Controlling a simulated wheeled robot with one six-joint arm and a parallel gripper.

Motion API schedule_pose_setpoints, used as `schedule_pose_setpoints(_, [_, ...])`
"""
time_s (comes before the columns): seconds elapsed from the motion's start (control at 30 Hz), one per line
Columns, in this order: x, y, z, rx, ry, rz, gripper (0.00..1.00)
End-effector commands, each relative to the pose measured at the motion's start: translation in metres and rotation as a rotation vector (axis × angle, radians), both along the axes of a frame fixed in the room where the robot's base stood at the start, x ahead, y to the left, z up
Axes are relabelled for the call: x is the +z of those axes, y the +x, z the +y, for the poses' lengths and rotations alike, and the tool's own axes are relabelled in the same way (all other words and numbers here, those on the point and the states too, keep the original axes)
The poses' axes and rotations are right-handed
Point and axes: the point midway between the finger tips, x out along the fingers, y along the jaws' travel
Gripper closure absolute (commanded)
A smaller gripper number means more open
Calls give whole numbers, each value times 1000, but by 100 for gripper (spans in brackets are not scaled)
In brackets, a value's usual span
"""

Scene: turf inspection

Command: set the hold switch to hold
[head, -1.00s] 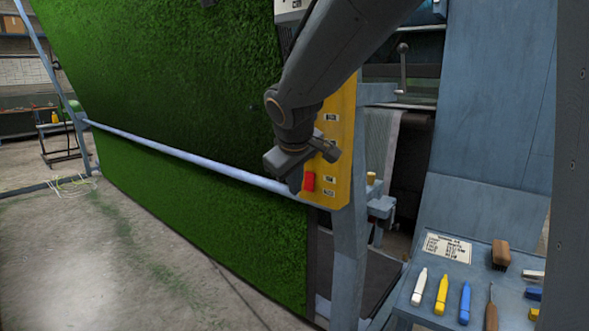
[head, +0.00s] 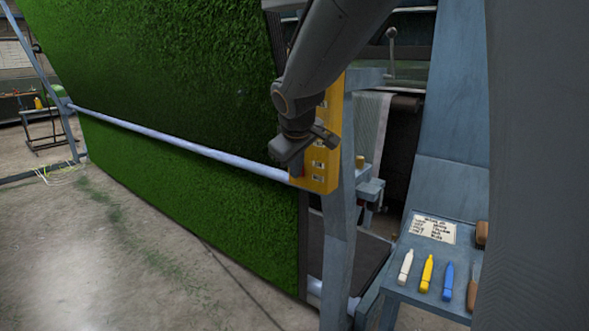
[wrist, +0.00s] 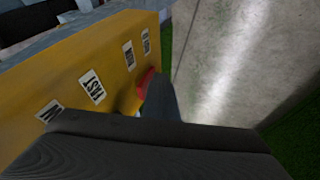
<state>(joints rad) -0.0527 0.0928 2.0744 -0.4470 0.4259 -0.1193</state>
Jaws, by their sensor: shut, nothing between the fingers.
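The yellow control box (head: 325,160) stands on a blue-grey post beside the turf. A red switch (head: 299,171) sits near its lower left edge, mostly hidden by my gripper (head: 293,164). In the wrist view the red switch (wrist: 146,82) shows at the face of the yellow box (wrist: 75,75), partly behind the shut dark fingers of my gripper (wrist: 162,95). The fingers look at or very near the switch; I cannot tell whether they touch. The switch position is not clear.
A green turf sheet (head: 190,230) hangs left of the box, with a pale horizontal bar (head: 180,145) across it. A blue-grey shelf (head: 395,278) at the lower right holds white, yellow and blue markers. The concrete floor (head: 120,270) at the left is clear.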

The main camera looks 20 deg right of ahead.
Motion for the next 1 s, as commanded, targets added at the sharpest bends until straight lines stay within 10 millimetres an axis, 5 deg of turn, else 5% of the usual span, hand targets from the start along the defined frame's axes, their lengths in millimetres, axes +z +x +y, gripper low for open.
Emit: schedule_pose_setpoints(1.0, [18,-2,5,0,-1,-5,100])
